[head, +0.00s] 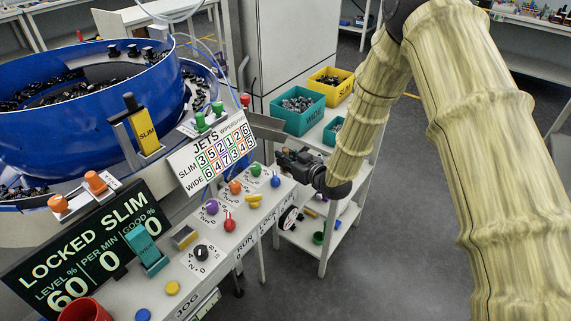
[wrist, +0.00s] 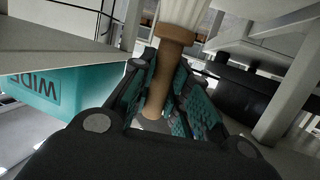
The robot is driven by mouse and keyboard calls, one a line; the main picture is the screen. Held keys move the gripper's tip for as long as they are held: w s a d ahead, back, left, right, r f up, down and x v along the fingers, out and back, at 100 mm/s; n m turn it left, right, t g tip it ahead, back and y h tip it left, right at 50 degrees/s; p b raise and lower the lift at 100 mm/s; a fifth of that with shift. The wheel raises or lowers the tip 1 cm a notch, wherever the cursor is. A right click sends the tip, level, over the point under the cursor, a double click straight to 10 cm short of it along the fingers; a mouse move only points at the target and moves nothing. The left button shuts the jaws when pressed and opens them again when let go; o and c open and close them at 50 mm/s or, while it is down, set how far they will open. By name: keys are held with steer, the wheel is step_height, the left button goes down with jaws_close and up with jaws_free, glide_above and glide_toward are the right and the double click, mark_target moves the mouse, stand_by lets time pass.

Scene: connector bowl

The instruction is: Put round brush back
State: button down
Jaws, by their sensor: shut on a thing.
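The round brush shows in the wrist view, with a brown wooden handle (wrist: 160,85) and pale bristles (wrist: 188,10) at the top edge of the picture. My gripper (wrist: 166,92) is shut on the handle between its teal ridged pads. The bristle end points away from the wrist camera and is partly cut off. In the head view my gripper (head: 287,158) is at the near left side of the white shelf cart (head: 345,213), beside the control panel's end. I cannot make out the brush in that view.
Teal WIDE bin (head: 297,118) and yellow SLIM bin (head: 334,82) stand on the cart's top. Small items, including a green one (head: 318,238), lie on lower shelves. The panel's knobs and buttons (head: 236,187) are close left of my gripper. Floor right of the cart is clear.

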steer(key=shift+f, duration=1.3)
steer(key=shift+f, duration=0.15)
steer(key=c, duration=1.4)
jaws_free()
steer(key=shift+o, duration=0.2)
steer(key=shift+r, duration=0.2)
steer(key=b+v, duration=0.1)
steer(key=v, duration=1.1)
steer(key=shift+s+f, duration=0.1)
